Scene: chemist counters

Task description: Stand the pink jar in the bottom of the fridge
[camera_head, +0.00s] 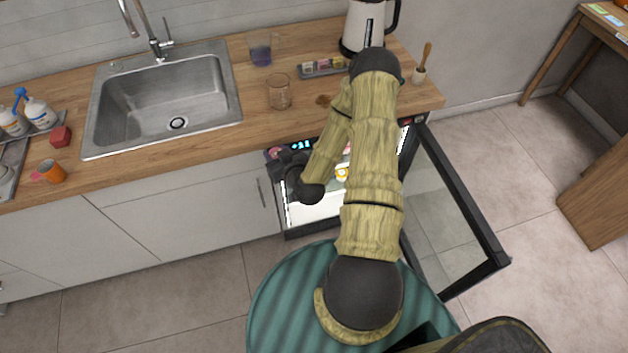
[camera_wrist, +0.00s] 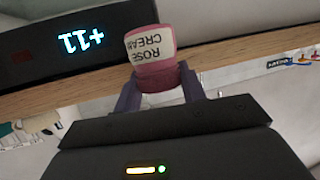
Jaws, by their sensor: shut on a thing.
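The pink jar (camera_wrist: 152,50) has a white label reading "ROSE CREAM". In the wrist view it sits between the fingers of my gripper (camera_wrist: 160,85), which is shut on it. In the head view, my gripper (camera_head: 283,160) is at the upper left front of the fridge (camera_head: 318,210), near its top edge; a small pink patch of the jar (camera_head: 274,153) shows there. The fridge is open and lit inside, below the counter. My arm hides much of its interior. The fridge display (camera_wrist: 82,40) shows close to the jar in the wrist view.
The glass fridge door (camera_head: 445,195) stands open to the right. A yellow and white container (camera_head: 342,172) shows inside the fridge. The wooden counter (camera_head: 215,142) overhangs the fridge; a glass beaker (camera_head: 280,92) and a kettle (camera_head: 362,28) stand on it. The floor left of the base is clear.

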